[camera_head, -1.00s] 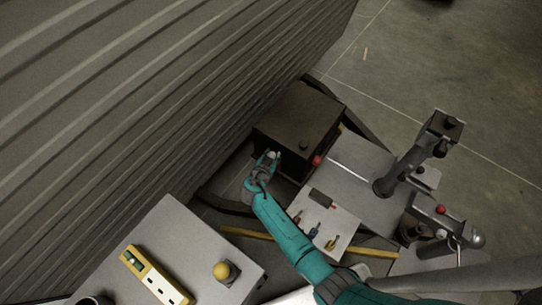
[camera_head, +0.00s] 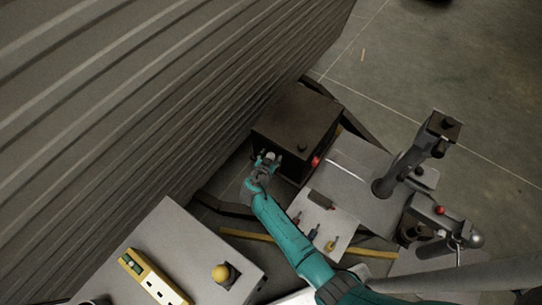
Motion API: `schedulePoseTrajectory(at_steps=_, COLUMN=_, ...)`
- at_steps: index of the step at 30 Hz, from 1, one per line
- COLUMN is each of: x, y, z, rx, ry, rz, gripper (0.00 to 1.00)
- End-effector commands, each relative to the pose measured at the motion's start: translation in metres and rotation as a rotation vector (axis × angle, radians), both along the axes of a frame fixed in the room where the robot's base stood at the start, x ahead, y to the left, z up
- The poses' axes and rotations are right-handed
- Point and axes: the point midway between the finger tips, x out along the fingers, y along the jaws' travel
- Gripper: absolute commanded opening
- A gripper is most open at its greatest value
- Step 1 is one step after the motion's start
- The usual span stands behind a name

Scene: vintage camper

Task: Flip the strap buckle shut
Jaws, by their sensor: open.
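My teal arm reaches up from the lower right, and my gripper (camera_head: 268,158) is open at the near left side of a dark box (camera_head: 297,118). A small pale, rounded piece shows between or just beyond the fingers; I cannot tell whether it is part of the buckle or whether the fingers touch it. The strap and its buckle cannot be made out clearly; they are too small or hidden by my gripper.
A ribbed wall (camera_head: 150,90) rises close on the left. A grey tray with small tools (camera_head: 320,222) lies right of my arm. A grey post with a crank (camera_head: 405,165) stands further right. A grey cabinet with a yellow level (camera_head: 152,277) and yellow knob (camera_head: 219,272) is at lower left.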

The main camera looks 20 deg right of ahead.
Motion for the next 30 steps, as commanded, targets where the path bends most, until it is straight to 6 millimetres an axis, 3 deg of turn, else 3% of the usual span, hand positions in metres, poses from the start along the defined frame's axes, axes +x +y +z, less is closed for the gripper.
schedulePoseTrajectory(at_steps=15, x=-0.063, y=0.05, z=0.044, rx=0.001, ry=0.0, rz=0.003, gripper=0.61)
schedulePoseTrajectory(at_steps=22, x=-0.077, y=0.06, z=0.054, rx=0.001, ry=0.0, rz=0.002, gripper=0.61)
schedulePoseTrajectory(at_steps=30, x=-0.078, y=0.061, z=0.056, rx=0.001, ry=0.001, rz=0.0, gripper=0.61)
